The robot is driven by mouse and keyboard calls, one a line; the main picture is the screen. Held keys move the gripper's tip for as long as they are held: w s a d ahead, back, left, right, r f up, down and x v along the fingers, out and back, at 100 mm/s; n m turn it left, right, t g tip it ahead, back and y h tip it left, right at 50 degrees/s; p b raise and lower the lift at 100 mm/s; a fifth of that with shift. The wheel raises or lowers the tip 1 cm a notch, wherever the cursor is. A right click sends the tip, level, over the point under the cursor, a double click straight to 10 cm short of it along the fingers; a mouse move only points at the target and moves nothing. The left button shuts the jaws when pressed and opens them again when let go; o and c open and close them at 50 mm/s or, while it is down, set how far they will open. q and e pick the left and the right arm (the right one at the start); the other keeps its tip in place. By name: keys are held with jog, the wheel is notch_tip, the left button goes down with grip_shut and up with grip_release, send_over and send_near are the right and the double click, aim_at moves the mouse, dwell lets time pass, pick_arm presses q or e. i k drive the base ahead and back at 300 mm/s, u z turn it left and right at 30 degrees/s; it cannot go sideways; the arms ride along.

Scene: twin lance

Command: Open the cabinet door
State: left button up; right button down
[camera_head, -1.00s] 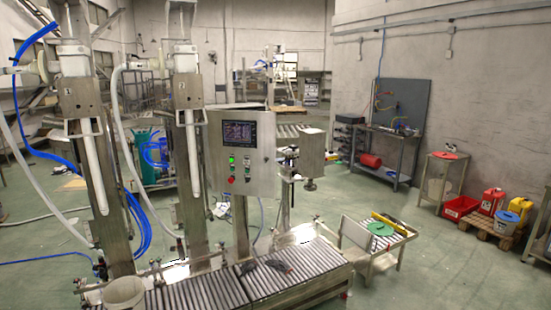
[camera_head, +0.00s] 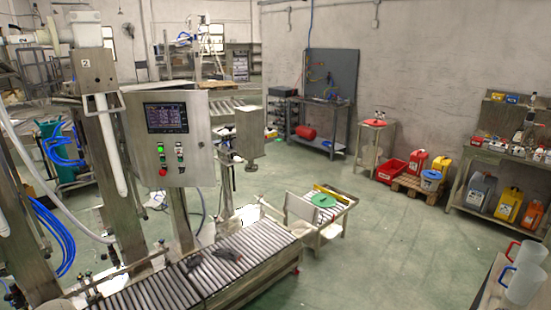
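A grey metal control cabinet (camera_head: 198,138) stands on a post left of the middle. Its front door (camera_head: 188,165) carries a dark screen, a green button and a red button. The door looks shut, with no gap visible along its edges. I cannot make out a handle or latch at this size. Neither of my grippers is in view.
Filling columns (camera_head: 98,90) with hoses stand to the left. A low cart (camera_head: 318,202) stands right of the conveyor. Green floor is clear at centre right.

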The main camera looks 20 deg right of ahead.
aim_at(198, 164)
jog(key=z, duration=0.55)
jog(key=i, duration=0.9)
jog(key=z, duration=0.3)
jog(key=i, duration=0.95)
jog(key=u, duration=0.85)
jog(key=i, duration=1)
jog(key=u, duration=0.7)
